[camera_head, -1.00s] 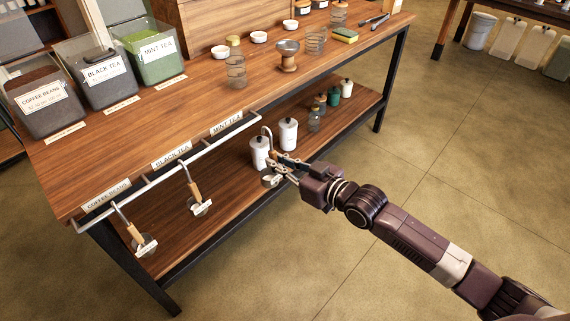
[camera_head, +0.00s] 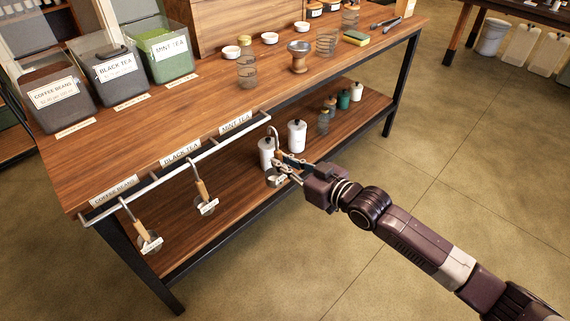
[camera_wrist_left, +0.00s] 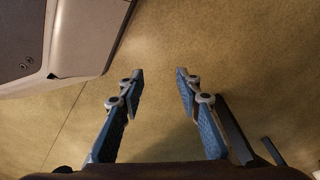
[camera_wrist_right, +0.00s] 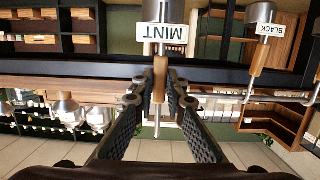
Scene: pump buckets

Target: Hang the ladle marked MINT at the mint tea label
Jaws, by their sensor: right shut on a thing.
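My right gripper (camera_head: 284,163) is shut on the wooden handle of the MINT ladle (camera_wrist_right: 160,80). Its white MINT tag (camera_wrist_right: 165,33) reads upside down in the right wrist view. In the head view the ladle's metal hook (camera_head: 273,130) points up just below the rail's right end; I cannot tell whether they touch. Its bowl is partly hidden by the gripper. The mint tea label (camera_head: 236,123) sits on the table edge above the right part of the rail (camera_head: 191,160). My left gripper (camera_wrist_left: 160,88) is open and empty over the floor.
A ladle (camera_head: 201,190) hangs under the black tea label (camera_head: 181,153), and another (camera_head: 140,230) under the coffee beans label (camera_head: 114,190). White bottles (camera_head: 297,136) stand on the lower shelf (camera_head: 215,225) close behind my right gripper. The floor in front is clear.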

